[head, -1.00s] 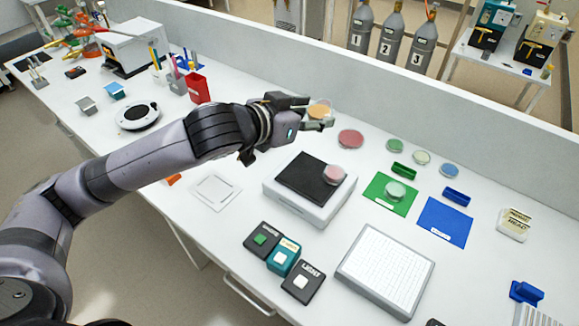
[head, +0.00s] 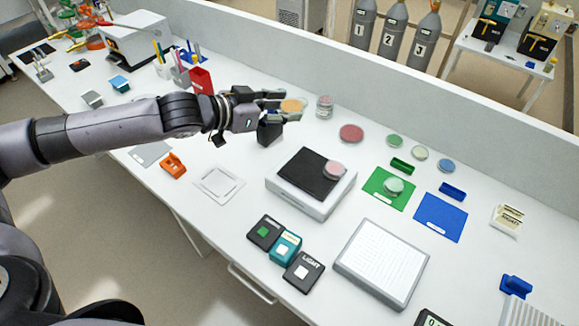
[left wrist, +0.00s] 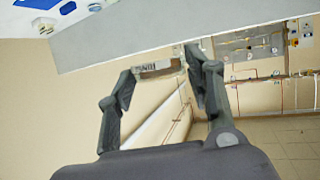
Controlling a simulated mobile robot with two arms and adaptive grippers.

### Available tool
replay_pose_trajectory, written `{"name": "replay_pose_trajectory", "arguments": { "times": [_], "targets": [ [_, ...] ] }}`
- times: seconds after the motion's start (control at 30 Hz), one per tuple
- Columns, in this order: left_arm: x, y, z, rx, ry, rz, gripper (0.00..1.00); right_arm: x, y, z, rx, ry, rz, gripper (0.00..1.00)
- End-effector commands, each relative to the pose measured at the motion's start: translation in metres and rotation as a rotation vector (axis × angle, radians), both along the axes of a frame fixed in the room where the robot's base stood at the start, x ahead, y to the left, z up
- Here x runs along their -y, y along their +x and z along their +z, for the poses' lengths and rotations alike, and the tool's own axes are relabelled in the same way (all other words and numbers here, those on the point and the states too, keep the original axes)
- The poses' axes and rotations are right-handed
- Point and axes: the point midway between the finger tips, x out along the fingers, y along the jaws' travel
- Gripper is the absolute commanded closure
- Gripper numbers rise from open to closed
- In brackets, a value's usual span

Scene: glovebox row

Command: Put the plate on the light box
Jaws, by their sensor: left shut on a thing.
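The plate, a round clear dish with an orange fill (head: 292,105), is at the fingertips of my left gripper (head: 284,106), above the back part of the bench. My left gripper is shut on it. In the left wrist view, my two fingers (left wrist: 162,80) stand apart, with a pale lettered strip between their tips; I cannot tell whether it is the dish's edge. A flat grey-framed panel with a white dotted top, seemingly the light box (head: 382,262), lies bare at the front right, well away from the gripper. My right gripper is out of view.
A white box with a black top (head: 312,183) carries a pink dish (head: 335,170) between gripper and panel. A black LIGHT button block (head: 303,272) sits left of the panel. Several dishes, a green mat (head: 375,190) and a blue mat (head: 440,217) lie behind. A low wall backs the bench.

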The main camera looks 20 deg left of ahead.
Motion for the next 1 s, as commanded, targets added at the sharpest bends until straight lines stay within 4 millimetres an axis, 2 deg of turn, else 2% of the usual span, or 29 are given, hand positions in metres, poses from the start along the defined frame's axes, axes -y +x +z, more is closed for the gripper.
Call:
{"name": "replay_pose_trajectory", "arguments": {
  "times": [0.5, 0.6, 0.77, 0.97, 1.0],
  "targets": [
    [0.001, -0.001, -0.125, -0.004, -0.001, 0.0, 0.79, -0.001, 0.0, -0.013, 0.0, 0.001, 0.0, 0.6],
    [0.001, -0.001, -0.14, -0.003, -0.001, 0.0, 0.79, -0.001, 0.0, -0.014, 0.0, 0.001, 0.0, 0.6],
    [0.001, 0.0, -0.152, 0.0, 0.0, -0.001, 0.79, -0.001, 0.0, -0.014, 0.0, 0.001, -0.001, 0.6],
    [0.001, -0.001, -0.184, -0.004, -0.002, 0.002, 0.79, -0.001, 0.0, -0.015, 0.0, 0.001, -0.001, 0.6],
    [0.001, -0.001, -0.184, -0.004, -0.002, 0.002, 0.79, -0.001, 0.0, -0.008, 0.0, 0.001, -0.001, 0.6]
  ]
}}
